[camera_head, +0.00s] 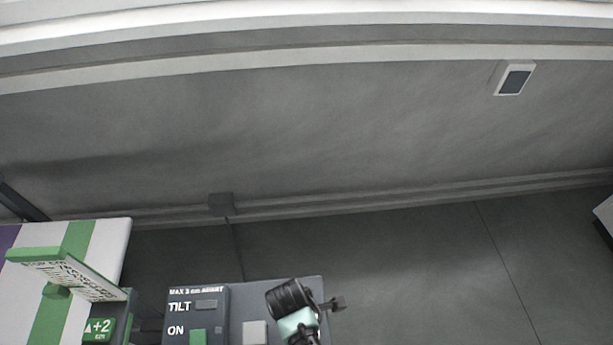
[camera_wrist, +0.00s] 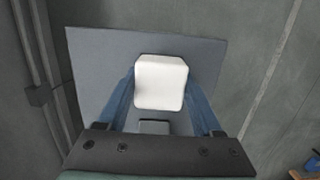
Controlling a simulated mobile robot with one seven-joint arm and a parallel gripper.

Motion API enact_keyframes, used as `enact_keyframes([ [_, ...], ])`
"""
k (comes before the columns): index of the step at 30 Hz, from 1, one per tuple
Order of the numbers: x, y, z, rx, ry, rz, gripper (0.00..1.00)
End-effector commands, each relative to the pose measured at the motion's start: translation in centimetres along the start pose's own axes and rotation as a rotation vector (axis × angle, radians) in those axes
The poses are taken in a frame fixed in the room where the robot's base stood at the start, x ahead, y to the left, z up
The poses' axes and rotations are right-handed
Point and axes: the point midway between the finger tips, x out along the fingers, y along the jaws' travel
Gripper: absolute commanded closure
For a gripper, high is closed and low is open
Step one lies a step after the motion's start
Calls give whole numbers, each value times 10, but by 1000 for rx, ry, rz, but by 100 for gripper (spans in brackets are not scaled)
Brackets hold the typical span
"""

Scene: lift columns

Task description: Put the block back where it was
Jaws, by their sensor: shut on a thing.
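A white block (camera_wrist: 160,80) with rounded corners is between the two blue fingers of my gripper (camera_wrist: 161,88) in the wrist view. My gripper is shut on it. A flat dark grey panel (camera_wrist: 95,60) lies below the block. A dark square (camera_wrist: 155,127) shows on the panel just nearer my gripper's base. In the head view the grey panel (camera_head: 237,300) is at the bottom, partly behind my arm. A pale grey square (camera_head: 255,333) shows there left of my arm; I cannot tell whether it is the held block. How far the block is from the panel is unclear.
A dark label plate (camera_head: 198,318) reading TILT and ON, with a green square (camera_head: 197,337), borders the panel's left side. A green, white and purple striped unit (camera_head: 105,245) with a sign (camera_head: 70,272) stands farther left. Open floor (camera_head: 430,270) lies right, before a grey wall (camera_head: 300,130).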

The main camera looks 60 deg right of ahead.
Motion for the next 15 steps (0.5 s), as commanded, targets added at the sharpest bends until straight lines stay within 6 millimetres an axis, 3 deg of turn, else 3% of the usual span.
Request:
enact_keyframes([
  [6, 17, 3, -3, 1, 1, 6, 100],
  [15, 18, 3, -3, 1, 1, 6, 100],
])
